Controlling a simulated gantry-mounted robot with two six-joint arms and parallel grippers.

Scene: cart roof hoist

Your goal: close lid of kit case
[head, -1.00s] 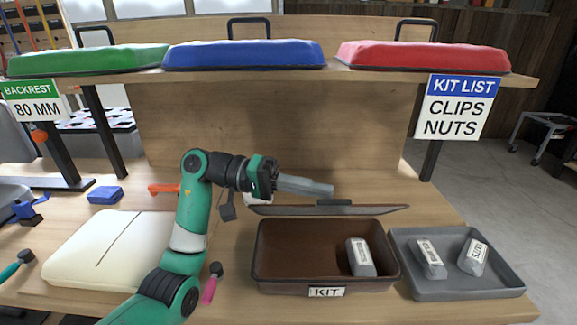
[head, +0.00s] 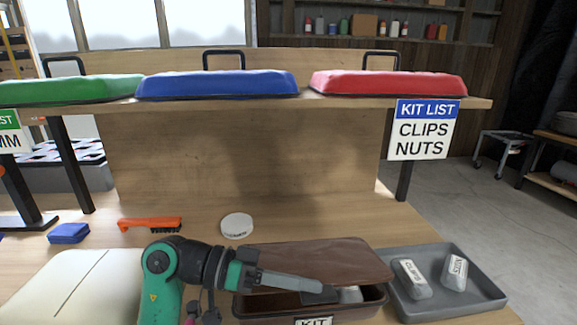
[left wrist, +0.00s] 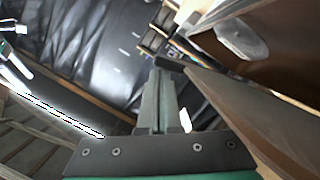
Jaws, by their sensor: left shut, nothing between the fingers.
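The brown kit case (head: 372,305) stands at the front of the bench, its KIT label partly cut off by the lower picture edge. Its brown lid (head: 315,257) is tilted partway down over it, with a gap at the front. A grey packet (head: 350,295) shows through this gap. My left gripper (head: 318,287) is shut and empty, its fingers reaching across the lid's front edge by a dark tab. Whether they touch the lid I cannot tell. The shut fingers (left wrist: 160,100) also show in the left wrist view beside a dark slanted panel. My right gripper is out of view.
A grey tray (head: 455,305) with a CLIPS packet (head: 412,278) and a NUTS packet (head: 454,273) sits right of the case. A white disc (head: 237,226) and orange brush (head: 150,224) lie behind. A shelf (head: 300,103) with coloured covers spans above.

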